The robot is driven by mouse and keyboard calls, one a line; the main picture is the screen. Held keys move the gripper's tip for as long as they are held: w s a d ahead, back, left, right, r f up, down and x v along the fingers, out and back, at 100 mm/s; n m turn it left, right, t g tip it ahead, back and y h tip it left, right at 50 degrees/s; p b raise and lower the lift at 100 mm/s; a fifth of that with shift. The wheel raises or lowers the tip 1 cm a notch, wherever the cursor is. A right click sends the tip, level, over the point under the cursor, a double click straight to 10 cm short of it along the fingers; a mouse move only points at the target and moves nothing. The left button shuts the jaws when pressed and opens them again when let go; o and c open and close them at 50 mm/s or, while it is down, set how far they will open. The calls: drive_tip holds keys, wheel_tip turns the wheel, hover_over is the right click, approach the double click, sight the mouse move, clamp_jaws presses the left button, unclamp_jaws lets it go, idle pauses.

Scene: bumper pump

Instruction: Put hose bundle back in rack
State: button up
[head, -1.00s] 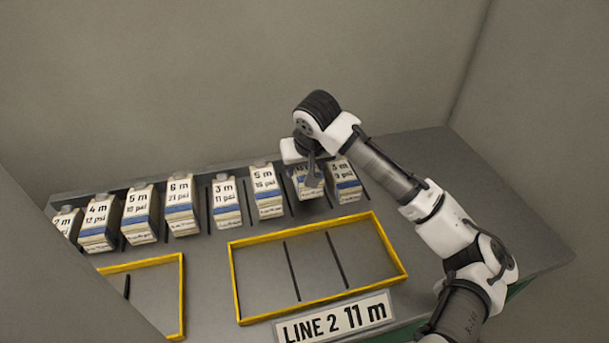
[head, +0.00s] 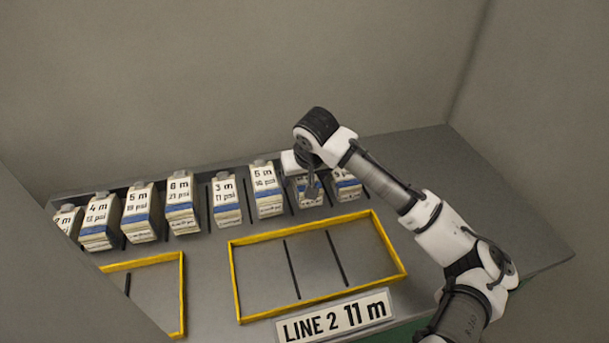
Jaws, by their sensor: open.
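Several white box-shaped hose bundles with blue bands and printed lengths stand in a row in the rack (head: 255,218) along the back of the table. From the left, those with readable labels include 4 m (head: 99,222), 5 m (head: 141,214), 6 m (head: 180,206), 3 m (head: 226,201) and another 5 m (head: 267,189). My gripper (head: 311,190) is open, pointing down at the second bundle from the right (head: 308,199). Its label is mostly hidden by the gripper. I cannot tell whether the fingers touch it. The rightmost bundle (head: 346,187) is partly hidden by my arm.
A yellow-framed tray area (head: 236,283) with two dark dividers lies empty in front, above a sign (head: 335,317) reading LINE 2 11 m. A second yellow frame (head: 182,290) at the left is partly hidden by a grey panel (head: 75,290). The right table is clear.

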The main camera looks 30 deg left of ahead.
drive_tip(key=shift+r, duration=0.15)
drive_tip(key=b+v, duration=0.1)
drive_tip(key=v, duration=1.1)
